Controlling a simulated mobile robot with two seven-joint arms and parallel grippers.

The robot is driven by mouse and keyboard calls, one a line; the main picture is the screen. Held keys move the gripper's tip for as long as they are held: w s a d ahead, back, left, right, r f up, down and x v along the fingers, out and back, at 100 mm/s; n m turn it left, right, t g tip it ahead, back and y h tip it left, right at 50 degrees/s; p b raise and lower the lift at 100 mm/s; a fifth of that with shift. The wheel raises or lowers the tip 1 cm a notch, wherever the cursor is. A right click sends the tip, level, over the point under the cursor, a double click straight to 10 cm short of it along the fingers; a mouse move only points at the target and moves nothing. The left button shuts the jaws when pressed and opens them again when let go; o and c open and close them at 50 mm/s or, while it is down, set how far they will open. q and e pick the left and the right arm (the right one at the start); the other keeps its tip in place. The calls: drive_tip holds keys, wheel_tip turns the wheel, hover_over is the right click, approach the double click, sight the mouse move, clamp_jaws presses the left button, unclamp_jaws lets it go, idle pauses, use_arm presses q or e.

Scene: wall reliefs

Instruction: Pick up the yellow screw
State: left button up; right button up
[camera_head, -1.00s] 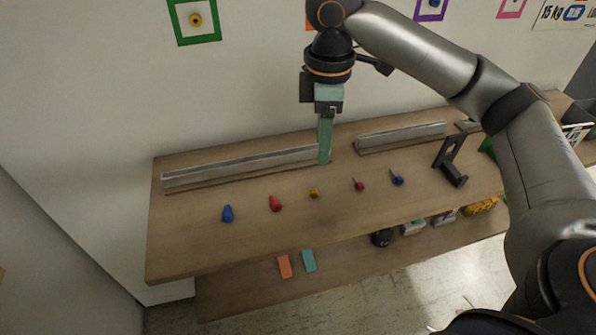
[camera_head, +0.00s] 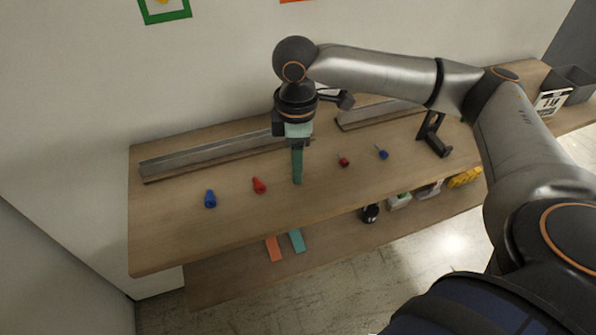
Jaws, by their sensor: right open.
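My right gripper (camera_head: 297,178) points down over the wooden table (camera_head: 240,215), its fingers at the middle of the row of small items. The fingers line up one behind the other, so the gap between them is hidden from this side. The yellow screw does not show now; the right gripper covers the spot where it lay in the earlier frame. No held object is visible. My left gripper is out of view.
A blue piece (camera_head: 210,198) and a red piece (camera_head: 259,185) lie left of the gripper. A red screw (camera_head: 343,161) and a blue screw (camera_head: 382,153) lie right. Metal rails (camera_head: 205,159) run behind. A black stand (camera_head: 433,135) stands right.

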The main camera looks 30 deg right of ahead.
drive_tip(key=shift+f, duration=0.45)
drive_tip(key=shift+c, duration=0.2)
clamp_jaws()
